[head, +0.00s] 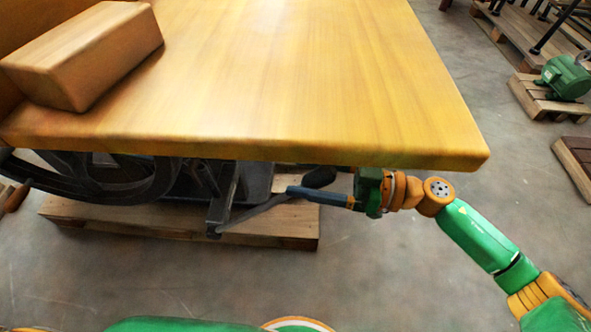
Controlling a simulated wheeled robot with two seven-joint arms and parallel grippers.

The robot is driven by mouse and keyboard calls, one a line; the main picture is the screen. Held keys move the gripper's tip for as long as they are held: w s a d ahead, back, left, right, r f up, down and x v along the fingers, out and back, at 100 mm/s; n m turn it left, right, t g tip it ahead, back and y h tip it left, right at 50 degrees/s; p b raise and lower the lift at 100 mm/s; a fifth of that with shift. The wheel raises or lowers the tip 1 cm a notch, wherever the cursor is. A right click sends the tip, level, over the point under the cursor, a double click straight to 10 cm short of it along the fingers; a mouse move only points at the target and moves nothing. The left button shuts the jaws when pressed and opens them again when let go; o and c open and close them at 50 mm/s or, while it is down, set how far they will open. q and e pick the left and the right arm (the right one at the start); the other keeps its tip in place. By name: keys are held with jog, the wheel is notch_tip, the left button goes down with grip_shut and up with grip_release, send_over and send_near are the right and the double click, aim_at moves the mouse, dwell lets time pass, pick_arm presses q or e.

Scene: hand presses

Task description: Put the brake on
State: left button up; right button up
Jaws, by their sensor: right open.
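A dark grey lever (262,212), which looks like the brake, slants up and right from a bracket below the wooden table top and ends in a flat, rounded dark tip (320,177). My right gripper (291,190) reaches in from the right, just under the table's front edge, with its blue fingers pointing left. It is open. Its fingers overlap the lever near the tip in the picture; I cannot tell whether they touch it or straddle it. My left gripper is not in view.
The wooden table top (330,70) overhangs the lever and my right gripper closely. A wooden block (85,60) lies on it. A dark spoked wheel (95,185) is at lower left, above a pallet (130,222). A green motor (566,77) stands far right. Floor in front is clear.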

jog(key=shift+w+a, duration=0.1)
jog(key=shift+a, duration=0.6)
grip_shut()
dwell(0.9)
